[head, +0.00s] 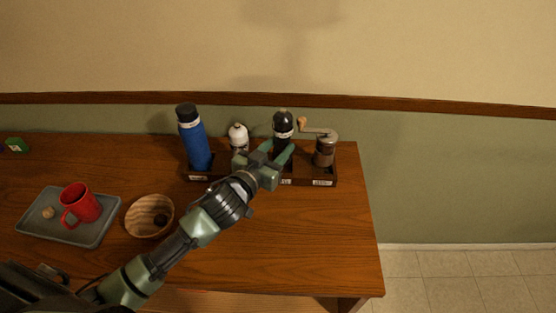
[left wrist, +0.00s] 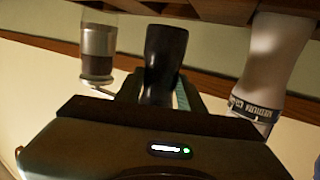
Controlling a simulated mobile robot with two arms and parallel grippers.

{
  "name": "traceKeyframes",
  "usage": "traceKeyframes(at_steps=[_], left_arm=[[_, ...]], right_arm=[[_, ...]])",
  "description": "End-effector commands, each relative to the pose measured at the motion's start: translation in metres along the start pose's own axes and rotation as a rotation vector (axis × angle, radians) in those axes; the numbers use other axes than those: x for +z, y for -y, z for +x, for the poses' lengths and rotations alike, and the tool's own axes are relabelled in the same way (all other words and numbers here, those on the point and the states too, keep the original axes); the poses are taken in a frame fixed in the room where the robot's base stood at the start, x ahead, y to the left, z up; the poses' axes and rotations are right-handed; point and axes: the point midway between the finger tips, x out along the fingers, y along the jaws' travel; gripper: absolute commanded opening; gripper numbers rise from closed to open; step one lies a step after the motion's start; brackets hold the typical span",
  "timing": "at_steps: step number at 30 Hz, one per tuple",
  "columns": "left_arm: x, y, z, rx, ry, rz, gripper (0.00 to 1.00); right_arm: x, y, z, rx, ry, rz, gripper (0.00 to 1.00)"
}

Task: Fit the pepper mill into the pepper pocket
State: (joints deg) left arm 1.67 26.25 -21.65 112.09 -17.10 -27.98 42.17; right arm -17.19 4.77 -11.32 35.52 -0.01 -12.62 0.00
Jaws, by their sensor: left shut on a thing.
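The black pepper mill (head: 283,125), with a pale label band, stands about upright at the rack's third pocket from the left. My left gripper (head: 274,157) is shut on it and hides its lower part in the head view. In the left wrist view, which is upside down, the dark mill (left wrist: 165,62) sits between the fingers. Its base end shows near the dark wooden rack (left wrist: 205,10); I cannot tell if it is inside the pocket. The rack (head: 325,183) has labels on its front. My right gripper is not in view.
A blue bottle (head: 194,140) leans in the rack's left end. A white mill (head: 238,135) and a crank grinder (head: 324,150) flank the pepper mill closely. A grey tray (head: 90,232) with a red mug (head: 80,205) and a wooden bowl (head: 137,220) are at left. The counter's front right is clear.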

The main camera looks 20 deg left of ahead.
Motion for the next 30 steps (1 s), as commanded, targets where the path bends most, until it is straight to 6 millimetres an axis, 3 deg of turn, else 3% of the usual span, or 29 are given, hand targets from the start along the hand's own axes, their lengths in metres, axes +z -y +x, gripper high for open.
traceKeyframes(at_steps=[10, 23, 24, 26, 30], left_arm=[[0.041, 0.000, 0.006, -0.001, 0.000, 0.000, 0.00], [0.049, 0.000, 0.008, 0.000, -0.002, 0.000, 0.00], [0.051, 0.000, 0.008, -0.001, 0.000, 0.000, 0.41], [0.050, 0.000, 0.008, -0.001, 0.000, 0.001, 0.58], [0.050, 0.000, 0.008, -0.001, 0.000, 0.001, 0.60]], right_arm=[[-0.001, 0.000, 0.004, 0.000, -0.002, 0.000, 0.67], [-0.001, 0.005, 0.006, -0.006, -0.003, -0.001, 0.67], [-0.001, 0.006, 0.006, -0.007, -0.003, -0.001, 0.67], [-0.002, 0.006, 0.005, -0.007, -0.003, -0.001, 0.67], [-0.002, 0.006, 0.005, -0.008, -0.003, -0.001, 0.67]])
